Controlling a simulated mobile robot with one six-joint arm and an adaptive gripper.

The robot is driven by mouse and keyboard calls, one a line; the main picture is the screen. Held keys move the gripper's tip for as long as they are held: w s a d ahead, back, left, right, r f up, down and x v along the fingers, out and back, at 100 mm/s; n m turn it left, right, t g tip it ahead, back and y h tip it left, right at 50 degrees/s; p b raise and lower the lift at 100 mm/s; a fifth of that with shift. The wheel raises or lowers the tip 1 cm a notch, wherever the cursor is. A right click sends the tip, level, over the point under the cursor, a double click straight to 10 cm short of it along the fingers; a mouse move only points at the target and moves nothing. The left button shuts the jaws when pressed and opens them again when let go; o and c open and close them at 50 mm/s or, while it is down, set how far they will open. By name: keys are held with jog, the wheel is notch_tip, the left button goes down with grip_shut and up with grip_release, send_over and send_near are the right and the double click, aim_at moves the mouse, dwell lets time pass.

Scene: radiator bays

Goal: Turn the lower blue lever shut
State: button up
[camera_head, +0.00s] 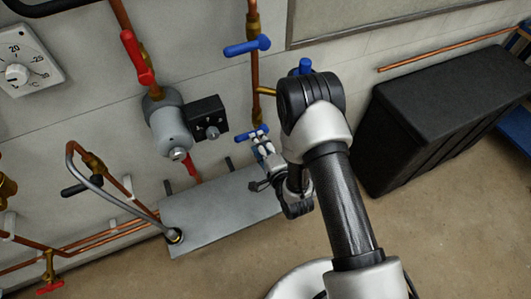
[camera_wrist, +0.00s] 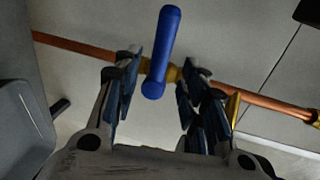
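The lower blue lever (camera_head: 252,134) sits on a vertical copper pipe, just above the grey box near the floor, and lies roughly across the pipe. In the wrist view the blue lever (camera_wrist: 163,50) is large and central, crossing the copper pipe at a brass fitting (camera_wrist: 174,73). My gripper (camera_head: 262,147) is right at the lever in the head view. In the wrist view my gripper (camera_wrist: 164,64) is open, with one finger on each side of the lever's near end. Gaps show between fingers and lever; I see no clear contact.
An upper blue lever (camera_head: 247,46) is higher on the same pipe, and another blue handle (camera_head: 305,66) shows behind my arm. A grey cylinder with a black knob box (camera_head: 205,118) is left. A black chest (camera_head: 440,120) stands right. Floor in front is bare.

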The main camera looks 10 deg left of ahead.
jog(key=v, duration=0.6)
dwell(0.4)
